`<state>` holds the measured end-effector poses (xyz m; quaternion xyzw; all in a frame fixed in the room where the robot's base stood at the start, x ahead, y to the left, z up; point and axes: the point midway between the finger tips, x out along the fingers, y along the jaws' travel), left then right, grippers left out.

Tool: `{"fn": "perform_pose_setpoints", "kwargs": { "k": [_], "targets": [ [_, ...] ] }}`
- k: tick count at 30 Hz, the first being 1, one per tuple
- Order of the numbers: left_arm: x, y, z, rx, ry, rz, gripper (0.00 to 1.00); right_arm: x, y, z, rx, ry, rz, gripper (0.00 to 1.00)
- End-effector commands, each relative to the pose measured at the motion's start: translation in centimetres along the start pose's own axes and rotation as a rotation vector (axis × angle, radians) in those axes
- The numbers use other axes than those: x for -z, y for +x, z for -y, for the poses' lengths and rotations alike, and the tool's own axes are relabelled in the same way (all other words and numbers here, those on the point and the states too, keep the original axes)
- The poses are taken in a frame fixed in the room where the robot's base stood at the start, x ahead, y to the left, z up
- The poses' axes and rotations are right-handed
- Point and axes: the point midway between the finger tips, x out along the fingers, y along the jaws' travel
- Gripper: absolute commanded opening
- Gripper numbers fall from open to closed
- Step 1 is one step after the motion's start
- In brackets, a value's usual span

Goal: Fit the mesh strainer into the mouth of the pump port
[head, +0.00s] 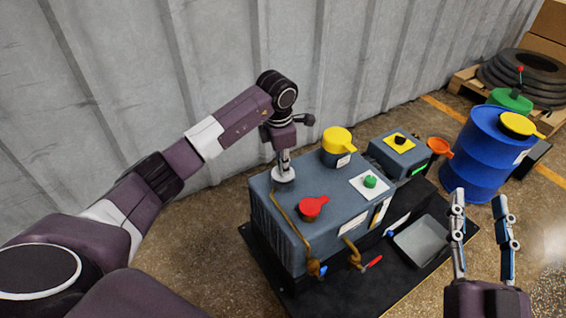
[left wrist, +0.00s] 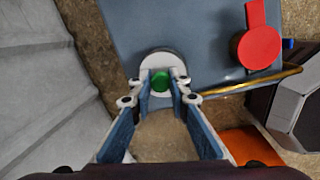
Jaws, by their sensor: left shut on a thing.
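The pump port is a pale round collar (head: 283,175) on the top left of the blue-grey pump body (head: 262,197). The collar also shows in the left wrist view (left wrist: 150,61). My left gripper (head: 284,167) points down at the collar. In the left wrist view its fingertips (left wrist: 161,82) are shut on a small round green piece (left wrist: 161,84), apparently the strainer's top, lined up over the collar. No mesh is visible, and I cannot tell how deep the strainer sits. My right gripper (head: 479,200) is open and empty at the front right.
On the pump top are a red cap (head: 313,207), a yellow cap (head: 338,138) and a green knob (head: 369,182). A brass pipe (head: 287,216) runs beside the collar. A grey tray (head: 421,241) and blue drum (head: 483,155) are to the right. The corrugated wall (head: 230,60) is behind.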

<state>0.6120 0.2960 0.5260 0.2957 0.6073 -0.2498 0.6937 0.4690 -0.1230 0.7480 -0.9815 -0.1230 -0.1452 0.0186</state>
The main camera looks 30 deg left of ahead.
Motion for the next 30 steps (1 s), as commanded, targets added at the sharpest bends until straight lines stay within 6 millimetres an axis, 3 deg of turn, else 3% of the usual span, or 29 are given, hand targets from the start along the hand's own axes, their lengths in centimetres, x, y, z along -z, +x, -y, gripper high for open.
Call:
{"fn": "perform_pose_setpoints", "kwargs": {
  "k": [8,30],
  "targets": [
    [0.03,0.22,0.00,0.000,-0.001,0.000,0.00,0.90,0.17,0.11,0.002,0.001,-0.036,0.40],
    [0.05,0.54,0.03,0.000,-0.001,0.000,0.00,0.66,-0.15,0.18,0.002,0.004,-0.032,0.40]
  ]
}}
